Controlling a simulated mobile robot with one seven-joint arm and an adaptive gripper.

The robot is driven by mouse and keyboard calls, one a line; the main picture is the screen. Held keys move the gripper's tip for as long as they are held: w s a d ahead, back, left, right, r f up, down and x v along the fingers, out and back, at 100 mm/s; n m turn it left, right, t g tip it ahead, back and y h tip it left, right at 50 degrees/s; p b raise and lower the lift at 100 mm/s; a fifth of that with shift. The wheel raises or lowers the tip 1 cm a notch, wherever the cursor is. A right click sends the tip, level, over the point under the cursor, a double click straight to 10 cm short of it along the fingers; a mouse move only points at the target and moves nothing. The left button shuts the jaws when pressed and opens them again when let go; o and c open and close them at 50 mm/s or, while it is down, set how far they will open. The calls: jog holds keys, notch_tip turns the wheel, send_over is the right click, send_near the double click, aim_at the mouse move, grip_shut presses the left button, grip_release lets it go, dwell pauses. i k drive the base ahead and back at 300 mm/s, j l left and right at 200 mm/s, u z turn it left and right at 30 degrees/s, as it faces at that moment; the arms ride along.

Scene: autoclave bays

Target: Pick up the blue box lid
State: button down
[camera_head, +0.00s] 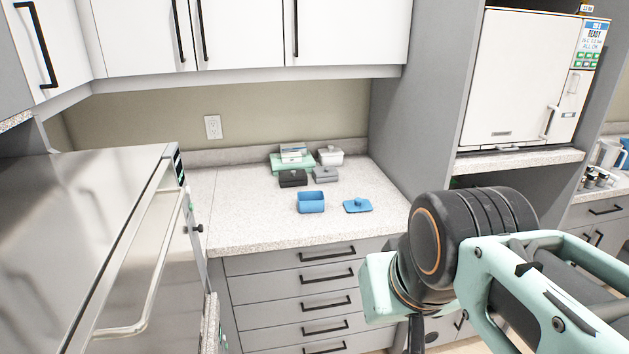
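The blue box lid (357,206) lies flat on the speckled counter, with a small knob on top. The open blue box (311,203) stands just to its left, apart from it. My gripper (416,335) shows only as a dark part at the bottom of the picture, below and to the right of the lid and well clear of it. My wrist hides most of it, and its fingertips cannot be made out.
Behind the blue box are a black box (292,178), a grey box (325,175), a white lidded box (330,156) and a green tray (280,166). A steel appliance (85,220) stands at left, a tall grey panel (412,110) at right. The counter's front (260,235) is clear.

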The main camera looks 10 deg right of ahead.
aim_at(358, 204)
jog(key=i+l, duration=0.35)
jog(key=i, duration=0.25)
jog(key=i+l+u, duration=0.1)
jog(key=i+l, duration=0.3)
jog(key=i, duration=0.2)
